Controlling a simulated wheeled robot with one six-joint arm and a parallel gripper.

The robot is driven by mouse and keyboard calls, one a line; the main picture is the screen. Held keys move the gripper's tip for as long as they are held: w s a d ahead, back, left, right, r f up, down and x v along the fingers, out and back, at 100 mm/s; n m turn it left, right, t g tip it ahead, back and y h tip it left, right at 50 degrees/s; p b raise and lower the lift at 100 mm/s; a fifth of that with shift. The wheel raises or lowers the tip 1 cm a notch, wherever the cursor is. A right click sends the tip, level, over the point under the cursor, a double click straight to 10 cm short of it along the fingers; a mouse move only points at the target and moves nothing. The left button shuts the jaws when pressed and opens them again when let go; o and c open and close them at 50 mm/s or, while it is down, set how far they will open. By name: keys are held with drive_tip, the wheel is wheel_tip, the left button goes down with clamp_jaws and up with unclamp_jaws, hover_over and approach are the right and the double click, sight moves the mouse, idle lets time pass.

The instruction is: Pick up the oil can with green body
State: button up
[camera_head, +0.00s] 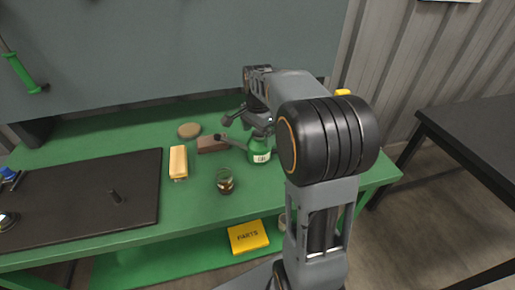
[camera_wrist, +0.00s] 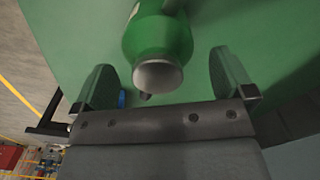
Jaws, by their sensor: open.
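The green oil can (camera_head: 259,151) stands on the green workbench (camera_head: 118,215), right of its middle, with a white label on its side. My arm partly hides its top. In the wrist view the can's green body (camera_wrist: 157,38) lies ahead of and between the two fingers, with a pale round end facing the camera. My gripper (camera_head: 228,129) is close to the can; in the wrist view my gripper (camera_wrist: 160,75) has its fingers wide apart, one on each side of the can. I see no finger touching it.
A small glass jar (camera_head: 225,181), a tan block (camera_head: 178,161), a brown block (camera_head: 212,144) and a round tan disc (camera_head: 189,130) stand near the can. A black mat (camera_head: 85,195) covers the bench's left. A yellow parts box (camera_head: 248,237) sits on the lower shelf.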

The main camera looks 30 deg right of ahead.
sight(259, 142)
drive_tip(key=shift+d+f, duration=0.15)
drive_tip(key=shift+f, duration=1.85)
drive_tip(key=shift+c, duration=0.5)
drive_tip(key=c, duration=0.8)
drive_tip(key=shift+r, duration=0.1)
drive_tip(key=shift+c, duration=0.2)
drive_tip(key=shift+r, duration=0.6)
drive_tip(key=s+a+r, duration=0.3)
drive_tip(key=s+r, duration=0.8)
drive_tip(key=s, duration=0.2)
drive_tip(key=shift+s+r+b, duration=0.35)
drive_tip(key=shift+s, duration=0.05)
